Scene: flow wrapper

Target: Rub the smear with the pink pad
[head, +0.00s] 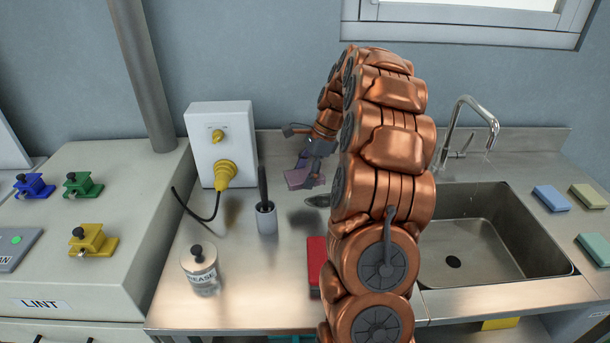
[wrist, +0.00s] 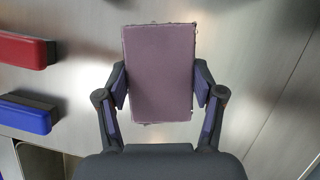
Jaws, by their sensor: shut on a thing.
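My gripper (head: 312,168) is over the back of the steel worktop, left of my arm. In the wrist view my gripper (wrist: 160,92) is shut on the pink pad (wrist: 159,70), a mauve rectangle held by its two long sides. The pad also shows in the head view (head: 297,179), partly covered by the fingers. I cannot tell whether the pad touches the worktop. A dark oval patch (head: 317,201) lies just in front of the pad; I cannot tell if it is the smear. No smear shows in the wrist view; the pad hides the surface behind it.
A brush holder (head: 266,218), a grease jar (head: 201,272) and a red block (head: 316,262) stand on the worktop. A white box with a yellow plug (head: 224,174) is at the back left. The sink (head: 490,235) and several sponges (head: 552,198) are to the right.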

